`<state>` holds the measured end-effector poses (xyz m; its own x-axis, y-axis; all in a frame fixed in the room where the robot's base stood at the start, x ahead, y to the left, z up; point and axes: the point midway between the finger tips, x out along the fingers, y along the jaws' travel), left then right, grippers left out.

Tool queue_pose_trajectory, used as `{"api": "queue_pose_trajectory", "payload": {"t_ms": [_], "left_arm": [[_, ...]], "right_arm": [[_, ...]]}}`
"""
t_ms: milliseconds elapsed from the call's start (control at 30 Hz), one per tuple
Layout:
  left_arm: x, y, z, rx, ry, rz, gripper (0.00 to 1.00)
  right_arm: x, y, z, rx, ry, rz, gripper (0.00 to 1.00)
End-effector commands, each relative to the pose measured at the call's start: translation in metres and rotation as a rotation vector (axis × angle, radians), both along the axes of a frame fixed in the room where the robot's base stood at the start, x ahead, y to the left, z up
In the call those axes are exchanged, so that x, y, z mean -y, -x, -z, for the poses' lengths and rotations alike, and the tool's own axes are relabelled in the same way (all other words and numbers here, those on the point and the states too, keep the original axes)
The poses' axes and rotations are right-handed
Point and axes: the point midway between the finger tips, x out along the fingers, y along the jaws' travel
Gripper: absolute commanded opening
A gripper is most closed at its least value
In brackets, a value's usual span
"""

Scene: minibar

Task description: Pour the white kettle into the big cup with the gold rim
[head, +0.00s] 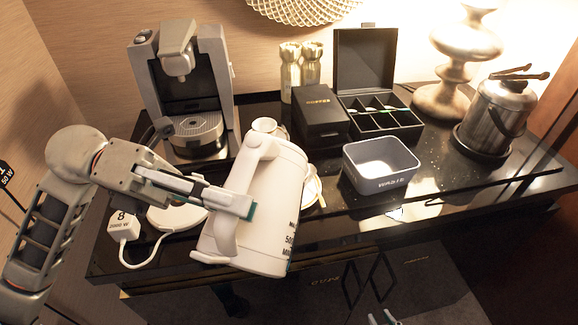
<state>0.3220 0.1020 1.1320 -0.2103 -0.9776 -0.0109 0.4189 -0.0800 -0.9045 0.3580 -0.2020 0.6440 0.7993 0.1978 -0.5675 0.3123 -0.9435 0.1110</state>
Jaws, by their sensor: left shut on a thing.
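The white kettle (269,205) is in the head view, held in front of the counter's front edge, and looks slanted. My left gripper (246,207) is shut on its handle (241,180). A small white cup (264,125) stands behind the kettle on a saucer. A second white cup or saucer (313,187) shows at the kettle's right side, mostly hidden by it. I cannot tell which has the gold rim. Two fingertips of my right gripper (382,318) show at the bottom edge, apart and empty.
The kettle's base (176,217) with its cord lies on the counter left. A coffee machine (190,90), black box (320,116), open divided box (379,124), grey bin (381,166) and steel ice bucket (497,112) stand behind. The counter's front right is clear.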

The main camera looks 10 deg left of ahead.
Motion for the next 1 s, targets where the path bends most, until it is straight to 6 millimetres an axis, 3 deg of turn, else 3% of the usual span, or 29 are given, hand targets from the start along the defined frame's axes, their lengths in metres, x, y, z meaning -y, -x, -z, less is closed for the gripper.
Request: {"api": "queue_pose_trajectory", "payload": {"t_ms": [1000], "left_arm": [[0.001, -0.006, -0.011, -0.042, -0.007, -0.001, 0.00]], "right_arm": [[0.000, -0.004, -0.020, 0.012, 0.000, 0.000, 0.21]]}}
